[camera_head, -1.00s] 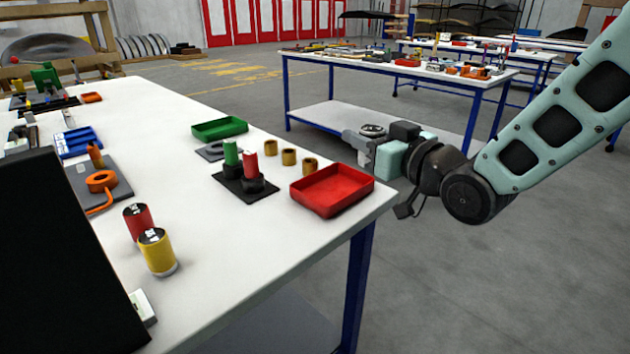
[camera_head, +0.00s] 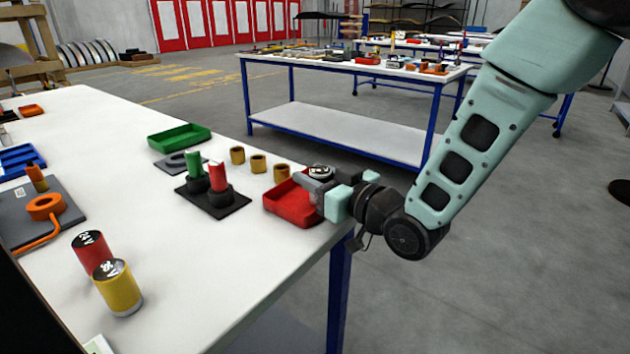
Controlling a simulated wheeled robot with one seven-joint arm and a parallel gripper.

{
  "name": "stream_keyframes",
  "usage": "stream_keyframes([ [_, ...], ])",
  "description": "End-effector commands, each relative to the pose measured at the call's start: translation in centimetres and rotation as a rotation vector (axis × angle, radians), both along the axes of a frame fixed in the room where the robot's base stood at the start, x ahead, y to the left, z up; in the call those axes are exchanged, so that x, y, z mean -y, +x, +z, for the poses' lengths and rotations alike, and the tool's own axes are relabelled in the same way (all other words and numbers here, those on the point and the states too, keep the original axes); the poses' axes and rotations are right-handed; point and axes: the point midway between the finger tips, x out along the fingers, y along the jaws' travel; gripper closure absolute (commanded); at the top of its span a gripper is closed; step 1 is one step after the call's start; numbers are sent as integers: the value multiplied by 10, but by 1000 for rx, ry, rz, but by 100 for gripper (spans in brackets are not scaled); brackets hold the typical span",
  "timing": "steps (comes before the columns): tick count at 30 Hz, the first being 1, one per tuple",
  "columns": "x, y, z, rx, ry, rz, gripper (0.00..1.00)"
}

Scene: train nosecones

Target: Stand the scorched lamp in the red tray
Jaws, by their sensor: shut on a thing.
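My gripper (camera_head: 318,184) is shut on the scorched lamp (camera_head: 320,171). Only the lamp's round top shows, pale with dark markings; its body is hidden behind the fingers, so I cannot tell whether it touches anything. The red tray (camera_head: 284,212) lies at the right edge of the white table. The gripper and lamp overlap the tray's right part in the picture and hide that part. The visible left part of the tray looks empty.
On the white table (camera_head: 200,285), a black base with green and red cylinders (camera_head: 216,198) stands left of the tray. Several brown rings (camera_head: 258,164) stand behind it, near a green tray (camera_head: 179,137). Red (camera_head: 90,250) and yellow (camera_head: 118,286) cylinders stand at front left.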

Motion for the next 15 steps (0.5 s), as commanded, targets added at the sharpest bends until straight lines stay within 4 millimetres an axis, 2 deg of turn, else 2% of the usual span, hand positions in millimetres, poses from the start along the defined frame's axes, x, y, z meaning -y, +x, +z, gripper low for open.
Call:
stream_keyframes([
  [2, 0, 0, -7, 0, 0, 1, 89],
  [11, 0, 0, -8, 1, 0, 0, 89],
  [12, 0, 0, -7, 1, 0, 0, 53],
  [13, 0, 0, -7, 1, 0, 0, 45],
  [15, 0, 0, -7, 1, 0, 0, 43],
])
